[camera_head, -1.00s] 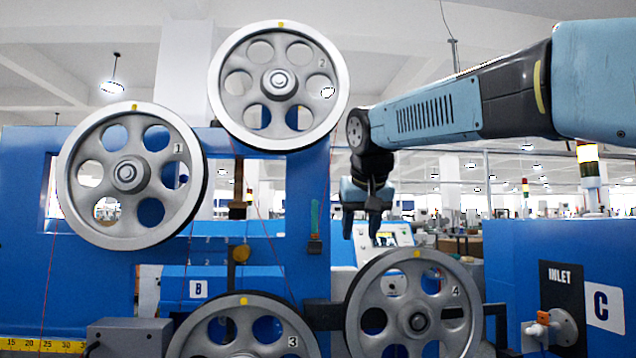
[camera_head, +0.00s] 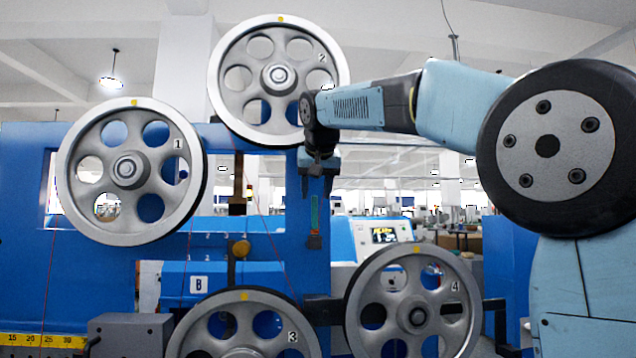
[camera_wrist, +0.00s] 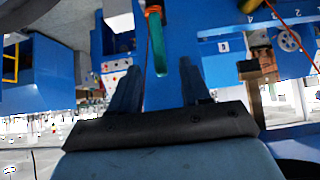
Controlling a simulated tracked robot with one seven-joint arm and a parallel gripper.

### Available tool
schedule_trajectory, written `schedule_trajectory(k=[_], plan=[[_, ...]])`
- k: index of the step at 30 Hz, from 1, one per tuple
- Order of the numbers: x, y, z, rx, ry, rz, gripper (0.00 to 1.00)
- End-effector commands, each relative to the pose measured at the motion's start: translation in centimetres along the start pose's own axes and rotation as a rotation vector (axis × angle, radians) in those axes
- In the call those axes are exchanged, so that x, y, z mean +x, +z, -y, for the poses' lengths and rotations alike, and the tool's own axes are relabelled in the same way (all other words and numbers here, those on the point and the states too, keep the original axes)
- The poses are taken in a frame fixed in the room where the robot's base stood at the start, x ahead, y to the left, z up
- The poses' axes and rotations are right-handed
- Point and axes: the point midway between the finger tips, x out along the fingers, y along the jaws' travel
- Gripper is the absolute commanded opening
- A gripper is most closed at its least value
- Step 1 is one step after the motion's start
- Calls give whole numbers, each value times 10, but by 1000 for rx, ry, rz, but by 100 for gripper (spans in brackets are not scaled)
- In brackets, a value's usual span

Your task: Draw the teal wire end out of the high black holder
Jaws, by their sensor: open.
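The teal wire end (camera_head: 314,212) stands upright in the high black holder (camera_head: 314,242), between the upper wheel and wheel 4. In the wrist view the teal wire end (camera_wrist: 156,42) shows as a short teal piece at the top middle. My gripper (camera_head: 317,190) points down with its fingers just above the teal piece's top. In the wrist view my gripper (camera_wrist: 158,68) is open and the tip of the teal piece appears between its two fingertips. I cannot tell whether the fingers overlap it in depth. Nothing is held.
Grey spoked wheels surround the place: wheel 1 (camera_head: 128,171), wheel 2 (camera_head: 279,80) close to my arm, wheel 3 (camera_head: 243,335) and wheel 4 (camera_head: 412,310). A dark bracket (camera_head: 237,205) stands to the left. Thin red lines run between wheels. Room right of the holder looks open.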

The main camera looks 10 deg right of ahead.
Motion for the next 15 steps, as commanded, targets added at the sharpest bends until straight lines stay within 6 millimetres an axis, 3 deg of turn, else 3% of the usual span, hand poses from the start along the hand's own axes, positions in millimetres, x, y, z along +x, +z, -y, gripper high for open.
schedule_trajectory(k=[15], plan=[[47,0,0,0,0,1,47]])
